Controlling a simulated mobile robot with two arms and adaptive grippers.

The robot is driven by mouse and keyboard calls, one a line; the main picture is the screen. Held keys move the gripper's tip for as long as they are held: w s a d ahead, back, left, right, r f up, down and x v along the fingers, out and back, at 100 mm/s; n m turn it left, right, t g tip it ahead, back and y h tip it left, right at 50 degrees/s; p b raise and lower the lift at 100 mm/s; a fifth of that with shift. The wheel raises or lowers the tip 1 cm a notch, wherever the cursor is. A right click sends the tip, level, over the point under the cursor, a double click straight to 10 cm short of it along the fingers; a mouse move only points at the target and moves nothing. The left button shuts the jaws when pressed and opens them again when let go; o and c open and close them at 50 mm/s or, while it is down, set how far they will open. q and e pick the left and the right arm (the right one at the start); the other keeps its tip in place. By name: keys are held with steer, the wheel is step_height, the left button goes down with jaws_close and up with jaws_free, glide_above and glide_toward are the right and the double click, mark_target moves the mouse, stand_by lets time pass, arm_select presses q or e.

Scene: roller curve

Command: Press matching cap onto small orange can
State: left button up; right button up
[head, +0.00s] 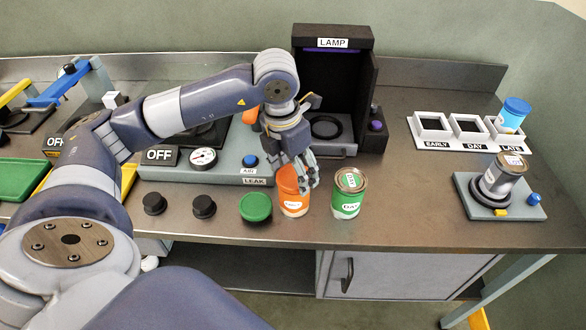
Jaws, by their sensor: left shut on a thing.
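The small orange can (291,205) stands upright near the front edge of the table, with a white label. My left gripper (302,183) comes down over it from above, its fingers shut at the can's upper part. The fingers hide part of the can's top, so I cannot tell whether a cap sits on it. A green cap (255,207) and two black caps (204,206) (154,203) lie on the table to the left. Another orange piece (250,115) shows partly behind my arm. My right gripper is not in view.
A green can (347,197) stands close to the right of the orange can. Behind are the leak tester (215,177) and the lamp box (333,70). A white sorting rack (466,138) and a stand with a dark can (502,178) are at the right. The table between is clear.

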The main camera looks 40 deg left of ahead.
arm_select(q)
steer(key=shift+f, duration=0.1)
steer(key=o, duration=0.8)
steer(key=shift+o, duration=1)
steer(key=shift+r, duration=0.4)
steer(key=shift+r+p, duration=0.75)
steer(key=shift+r, duration=0.4)
step_height(320, 180, up, 7)
steer(key=p, duration=0.4)
